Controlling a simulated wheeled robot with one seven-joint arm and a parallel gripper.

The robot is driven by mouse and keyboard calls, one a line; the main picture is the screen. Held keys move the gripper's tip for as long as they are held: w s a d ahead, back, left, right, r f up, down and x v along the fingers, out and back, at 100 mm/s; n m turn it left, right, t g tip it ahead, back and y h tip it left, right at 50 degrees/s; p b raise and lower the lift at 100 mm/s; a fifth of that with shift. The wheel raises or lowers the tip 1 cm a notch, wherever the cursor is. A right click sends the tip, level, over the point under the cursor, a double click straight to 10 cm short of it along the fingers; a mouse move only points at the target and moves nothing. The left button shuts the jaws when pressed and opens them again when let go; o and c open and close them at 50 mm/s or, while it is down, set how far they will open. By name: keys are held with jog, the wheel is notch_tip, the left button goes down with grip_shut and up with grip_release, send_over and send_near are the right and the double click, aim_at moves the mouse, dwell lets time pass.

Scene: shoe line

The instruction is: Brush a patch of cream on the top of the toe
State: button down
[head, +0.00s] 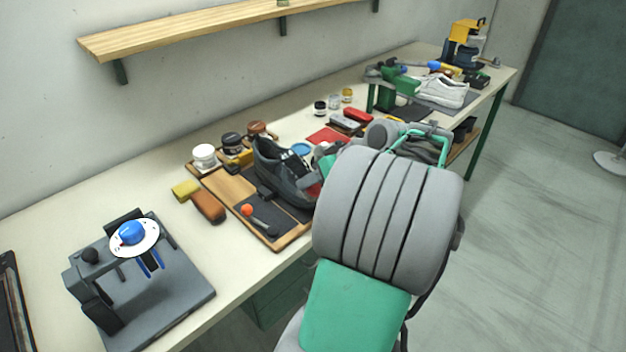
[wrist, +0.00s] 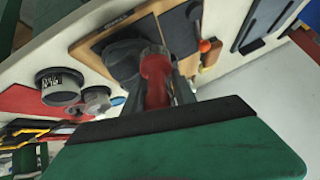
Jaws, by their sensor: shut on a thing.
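A dark grey shoe (head: 283,172) sits on a wooden board (head: 234,187) in the middle of the bench. It shows as a dark, blurred shape (wrist: 124,58) in the wrist view. My gripper (wrist: 157,88) is shut on a red-handled tool (wrist: 156,72), apparently the brush, just in front of the shoe. Its tip is hidden, so I cannot tell whether it touches the toe. In the head view my arm covers most of my gripper (head: 326,166), at the shoe's right end. A white jar (head: 204,157) and dark jars (head: 232,143) stand behind the board. No cream patch is visible on the shoe.
A yellow block (head: 185,189) and a brown brush (head: 208,207) lie left of the board. An orange-tipped tool (head: 250,212) lies on its front. A grey machine with a blue dial (head: 132,232) stands at front left. White shoes (head: 442,91) are at the far end.

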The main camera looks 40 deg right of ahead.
jog(key=shift+w+f+b, duration=0.2)
jog(key=shift+f+b, duration=0.1)
jog(key=shift+f, duration=0.25)
jog(key=shift+d+r+p, duration=0.15)
jog(key=shift+d+p, duration=0.25)
jog(key=shift+d, duration=0.3)
jog(key=shift+d+r+p, duration=0.1)
jog(key=shift+d+p, duration=0.3)
jog(key=shift+d, duration=0.3)
jog(key=shift+w+d+f, duration=0.1)
jog(key=shift+d+f, duration=0.05)
jog(key=shift+d, duration=0.45)
jog(key=shift+a+f+b, duration=0.1)
jog(key=shift+a+b, duration=0.4)
jog(key=shift+a, duration=1.55)
jog(key=s+r+p, duration=0.1)
jog(key=r, duration=0.1)
jog(key=r+p, duration=0.1)
jog(key=p, duration=0.1)
jog(key=s+r+p, duration=0.1)
jog(key=r, duration=0.1)
jog(key=shift+s+r+p, duration=0.3)
jog(key=shift+p, duration=0.05)
jog(key=shift+d, duration=0.1)
